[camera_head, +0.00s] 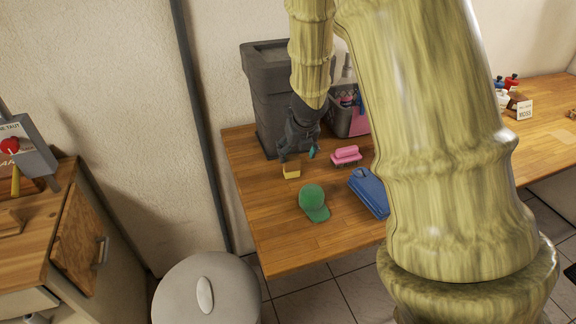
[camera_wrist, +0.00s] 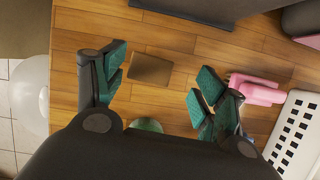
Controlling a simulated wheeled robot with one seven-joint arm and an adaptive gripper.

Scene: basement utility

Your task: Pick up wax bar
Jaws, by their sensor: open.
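The wax bar, a small yellowish-tan block (camera_head: 291,170), lies on the wooden table near its left side. In the wrist view the bar (camera_wrist: 150,69) shows as a brown rectangle on the planks, nearer the left finger. My gripper (camera_head: 300,154) is just above and behind the bar, pointing down. In the wrist view my gripper (camera_wrist: 158,82) is open, with its teal-padded fingers apart on either side of the bar. Nothing is held, and I see no contact with the bar. Its exact height above the bar is hard to tell.
A green cap (camera_head: 313,201) lies in front of the bar. A pink brush (camera_head: 346,156) and a blue item (camera_head: 369,192) lie to the right. A dark bin (camera_head: 262,85) and a grey caddy (camera_head: 349,120) stand behind. Bare wood (camera_head: 265,215) lies left of the cap.

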